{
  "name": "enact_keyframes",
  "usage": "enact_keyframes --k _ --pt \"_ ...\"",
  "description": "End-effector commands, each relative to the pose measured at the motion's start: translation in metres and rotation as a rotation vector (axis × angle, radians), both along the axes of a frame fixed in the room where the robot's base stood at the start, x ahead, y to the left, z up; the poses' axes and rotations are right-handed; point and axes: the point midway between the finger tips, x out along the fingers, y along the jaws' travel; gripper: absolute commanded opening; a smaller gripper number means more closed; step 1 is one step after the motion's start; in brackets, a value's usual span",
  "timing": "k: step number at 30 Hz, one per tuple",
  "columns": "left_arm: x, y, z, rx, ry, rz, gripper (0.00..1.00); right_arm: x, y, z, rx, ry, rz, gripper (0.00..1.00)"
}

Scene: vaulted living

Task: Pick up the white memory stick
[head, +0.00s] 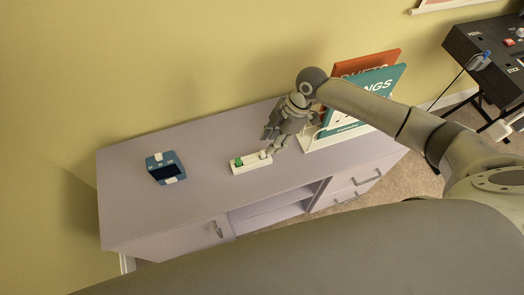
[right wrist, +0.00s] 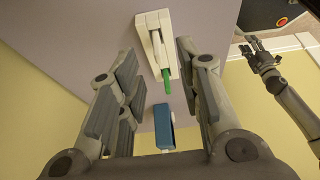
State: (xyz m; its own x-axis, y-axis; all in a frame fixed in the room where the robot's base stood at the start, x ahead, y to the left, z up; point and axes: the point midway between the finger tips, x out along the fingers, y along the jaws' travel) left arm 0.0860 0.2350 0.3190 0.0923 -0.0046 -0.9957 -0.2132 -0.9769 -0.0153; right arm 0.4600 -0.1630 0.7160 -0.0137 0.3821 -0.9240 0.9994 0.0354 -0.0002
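A low white holder (head: 252,168) lies on the cabinet top, with a green stick (head: 238,161) in its left end. A small white piece at its right end looks like the white memory stick (head: 264,154). The right wrist view shows the holder (right wrist: 171,62), the green stick (right wrist: 166,82) and a white piece (right wrist: 154,38) standing up from it. My right gripper (head: 271,140) is open and empty, above the holder's right end; its fingers (right wrist: 157,65) are spread either side of the view. My left gripper (right wrist: 257,46) shows open and empty in the right wrist view, away from the holder.
A blue device (head: 164,168) lies on the lilac cabinet (head: 200,195) to the left. A white rack (head: 318,143) with teal (head: 372,88) and orange (head: 385,61) books stands close right of my right gripper. The yellow wall is behind. The top between device and holder is clear.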

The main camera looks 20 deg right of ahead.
Motion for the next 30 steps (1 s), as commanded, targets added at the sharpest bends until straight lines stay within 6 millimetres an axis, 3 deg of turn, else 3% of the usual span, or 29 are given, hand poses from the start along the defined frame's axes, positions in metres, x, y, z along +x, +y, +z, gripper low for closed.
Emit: enact_keyframes --k 15,23,30 --pt "0.001 0.000 0.004 0.000 -0.001 0.000 0.40 0.000 0.029 -0.051 -0.001 -0.001 -0.001 0.33" --pt "0.001 0.000 0.004 0.000 -0.001 0.000 0.40 0.000 0.031 -0.055 -0.001 -0.002 -0.001 0.33" --pt "0.001 0.000 0.004 0.000 -0.001 0.000 0.40 0.000 0.030 -0.054 -0.001 -0.002 -0.001 0.06"
